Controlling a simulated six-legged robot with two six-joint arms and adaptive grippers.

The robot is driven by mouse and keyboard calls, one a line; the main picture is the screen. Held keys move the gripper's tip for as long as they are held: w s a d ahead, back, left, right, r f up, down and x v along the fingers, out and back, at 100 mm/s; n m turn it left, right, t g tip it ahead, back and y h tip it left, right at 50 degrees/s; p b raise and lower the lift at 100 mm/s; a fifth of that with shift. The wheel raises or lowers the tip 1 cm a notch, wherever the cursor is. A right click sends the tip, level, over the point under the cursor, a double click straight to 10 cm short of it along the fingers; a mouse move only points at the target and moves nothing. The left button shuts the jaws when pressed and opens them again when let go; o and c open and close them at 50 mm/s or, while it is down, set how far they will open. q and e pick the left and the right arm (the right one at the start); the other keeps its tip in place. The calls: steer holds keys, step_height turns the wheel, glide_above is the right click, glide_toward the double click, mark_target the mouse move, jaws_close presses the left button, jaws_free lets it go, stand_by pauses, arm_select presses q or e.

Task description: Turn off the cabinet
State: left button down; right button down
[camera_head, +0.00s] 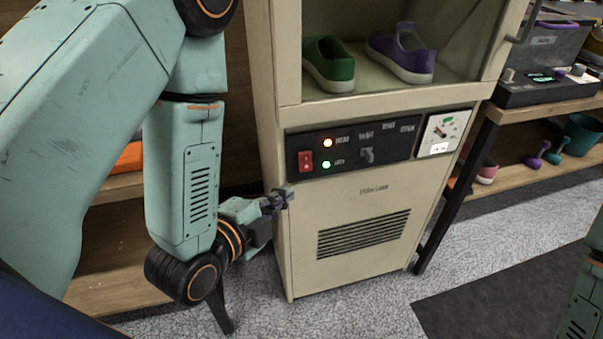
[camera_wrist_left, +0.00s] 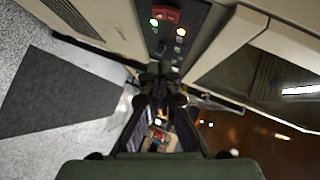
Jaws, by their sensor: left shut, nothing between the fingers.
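The cream cabinet (camera_head: 350,245) stands upright in the middle of the head view, with a black control panel (camera_head: 388,146) on its front. A red rocker switch (camera_head: 306,160) is at the panel's left end, beside a lit orange lamp (camera_head: 327,142) and a lit green lamp (camera_head: 326,164). The red switch also shows in the left wrist view (camera_wrist_left: 166,15), ahead of the fingers. My left gripper (camera_head: 283,196) is shut and empty, near the cabinet's front left edge, below and left of the switch. Its closed fingertips show in the wrist view (camera_wrist_left: 155,72). My right gripper is out of view.
A green shoe (camera_head: 329,65) and a purple shoe (camera_head: 402,55) stand inside the cabinet. A small dial (camera_head: 443,131) is at the panel's right. A wooden shelf (camera_head: 553,101) with boxes and dumbbells stands at right. A dark mat (camera_head: 500,300) lies on the floor.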

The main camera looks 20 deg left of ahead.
arm_select(q)
steer(key=b, duration=0.3)
glide_toward(310, 166)
steer(key=w+d, duration=0.2)
steer(key=d, duration=0.2)
steer(key=shift+w+a+f+b, duration=0.35)
steer(key=shift+w+a, duration=0.25)
steer(key=shift+w, duration=0.3)
steer(key=shift+w+a+f+b, duration=0.25)
steer(key=shift+w+a+f, duration=0.2)
steer(key=shift+w+a, duration=0.35)
steer(key=shift+w+d, duration=0.1)
